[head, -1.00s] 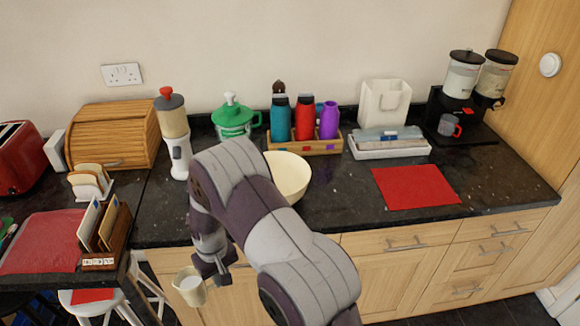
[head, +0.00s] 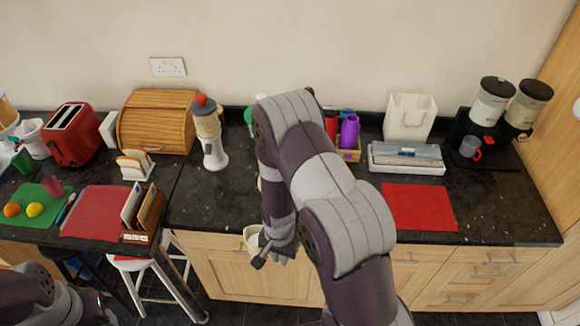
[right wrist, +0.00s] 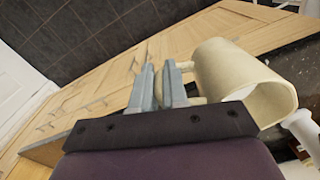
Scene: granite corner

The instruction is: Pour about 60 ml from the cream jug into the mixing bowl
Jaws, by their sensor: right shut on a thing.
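The cream jug (head: 252,240), small and cream-coloured with pale contents showing, is in front of the worktop's front edge in the head view. My right gripper (head: 272,254) is shut on its handle. In the right wrist view the fingers (right wrist: 166,86) are closed at the handle, with the jug (right wrist: 238,78) to their right. The mixing bowl is almost wholly hidden behind my right arm in the head view; only a pale sliver (head: 261,184) shows at the arm's left side. My left arm enters at the bottom left; its gripper is not seen.
A blender (head: 211,140) stands left of my right arm, by the bread bin (head: 157,125). A letter rack (head: 144,212) and red mat (head: 95,212) are further left. Another red mat (head: 419,207) lies clear on the right. A stool (head: 165,280) stands below.

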